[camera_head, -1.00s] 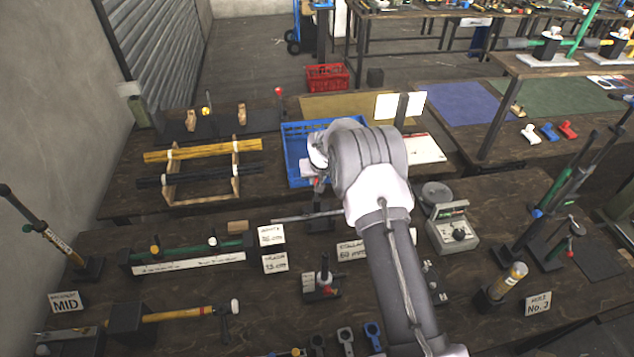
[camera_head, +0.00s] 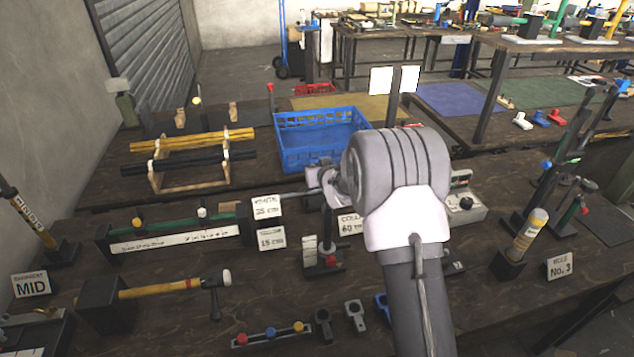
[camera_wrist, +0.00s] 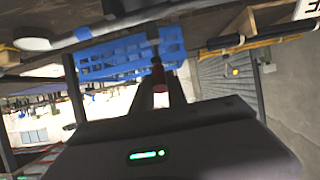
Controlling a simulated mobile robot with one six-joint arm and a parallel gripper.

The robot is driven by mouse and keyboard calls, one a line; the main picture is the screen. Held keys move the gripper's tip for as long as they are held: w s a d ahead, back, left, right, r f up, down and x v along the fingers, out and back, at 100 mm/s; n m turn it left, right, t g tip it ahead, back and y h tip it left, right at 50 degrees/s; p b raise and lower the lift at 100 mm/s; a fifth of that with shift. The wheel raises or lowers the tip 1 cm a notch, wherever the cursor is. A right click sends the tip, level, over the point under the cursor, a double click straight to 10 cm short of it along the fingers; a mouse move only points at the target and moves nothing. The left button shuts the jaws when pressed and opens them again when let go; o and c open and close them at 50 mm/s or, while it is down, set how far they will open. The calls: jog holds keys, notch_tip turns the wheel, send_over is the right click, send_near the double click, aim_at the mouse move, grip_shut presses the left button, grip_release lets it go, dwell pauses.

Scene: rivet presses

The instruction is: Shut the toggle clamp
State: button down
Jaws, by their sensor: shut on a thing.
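The toggle clamp (camera_head: 329,268) stands on the near bench in the head view, on a small dark base with a red part and a white piece beside it. In the wrist view, a red handle (camera_wrist: 157,76) lies between the two dark fingers of my gripper (camera_wrist: 158,88). The gripper is shut on this handle, which appears to belong to the clamp. How far the clamp arm is closed cannot be told.
Label cards (camera_head: 268,207) stand behind and left of the clamp. A hammer-like tool with a yellow handle (camera_head: 160,289) lies to the left. Small clamp-like parts (camera_head: 355,316) are in front. A blue crate (camera_head: 322,150) stands behind. My arm covers the bench on the right.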

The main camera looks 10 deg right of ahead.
jog(key=shift+s+f+b, duration=0.15)
jog(key=shift+b, duration=0.4)
jog(key=c, duration=1.3)
grip_release()
